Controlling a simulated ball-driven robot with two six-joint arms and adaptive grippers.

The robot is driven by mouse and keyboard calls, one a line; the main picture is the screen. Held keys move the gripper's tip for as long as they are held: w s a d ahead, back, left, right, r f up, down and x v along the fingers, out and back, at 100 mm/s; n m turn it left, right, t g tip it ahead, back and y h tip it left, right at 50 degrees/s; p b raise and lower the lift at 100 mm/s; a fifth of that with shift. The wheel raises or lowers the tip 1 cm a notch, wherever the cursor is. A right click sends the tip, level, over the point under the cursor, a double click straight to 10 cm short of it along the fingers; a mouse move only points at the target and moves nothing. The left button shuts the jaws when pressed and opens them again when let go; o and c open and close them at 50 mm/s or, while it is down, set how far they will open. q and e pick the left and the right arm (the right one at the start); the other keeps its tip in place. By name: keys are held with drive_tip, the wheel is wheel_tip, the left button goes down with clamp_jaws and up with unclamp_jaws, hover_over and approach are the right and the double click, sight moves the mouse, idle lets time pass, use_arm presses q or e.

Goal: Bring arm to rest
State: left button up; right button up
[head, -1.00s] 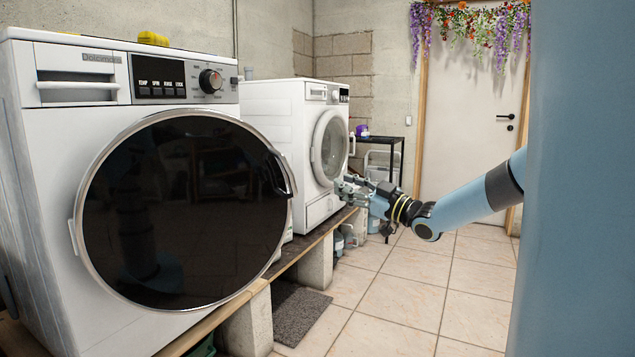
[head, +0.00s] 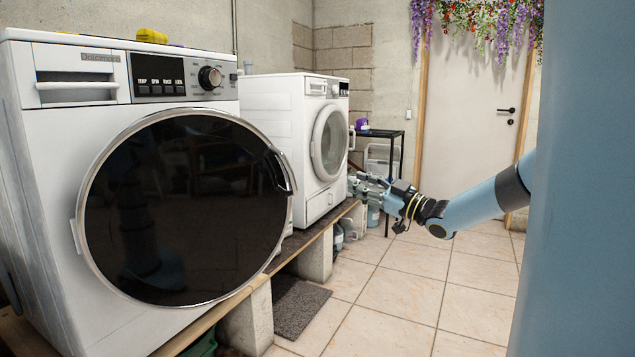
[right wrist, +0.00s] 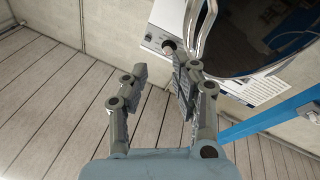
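My right arm (head: 470,208) reaches in from the right in the head view. Its gripper (head: 368,185) is in the air in front of the white machine at the back, to the right of its round door. The right wrist view shows the gripper's two fingers (right wrist: 157,78) spread apart, with nothing held between them. My left gripper is not in view.
A large white washing machine (head: 50,200) with a closed dark round door fills the left. A smaller white machine (head: 270,115) stands behind it on a plank on concrete blocks (head: 248,325). A dark shelf (head: 383,133) stands behind.

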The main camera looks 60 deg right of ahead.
idle(0.4)
drive_tip(key=s+a+f+m+g+h, duration=0.1)
drive_tip(key=s+a+f+m+g, duration=0.3)
drive_tip(key=f, duration=0.9)
drive_tip(key=s+a+f+g, duration=0.2)
drive_tip(key=s+a+f, duration=0.5)
drive_tip(key=f, duration=0.6)
drive_tip(key=s+a+f+m+g+h, duration=0.1)
drive_tip(key=s+a+f+m+g, duration=0.15)
drive_tip(key=s+a+f, duration=0.7)
drive_tip(key=s+a+f+n+g+y, duration=0.1)
drive_tip(key=s+a+f+g+y, duration=0.15)
drive_tip(key=a+f, duration=0.65)
drive_tip(key=s+a+f+g+y, duration=0.1)
drive_tip(key=s+a+f+g, duration=0.25)
drive_tip(key=a+f, duration=0.55)
drive_tip(key=s+a+f+n+g, duration=0.2)
drive_tip(key=s+a+f+g, duration=0.2)
drive_tip(key=s, duration=0.7)
drive_tip(key=shift+s+a+n+g, duration=0.35)
drive_tip(key=shift+a+g, duration=0.4)
drive_tip(key=shift+a, duration=0.35)
drive_tip(key=shift+y, duration=0.25)
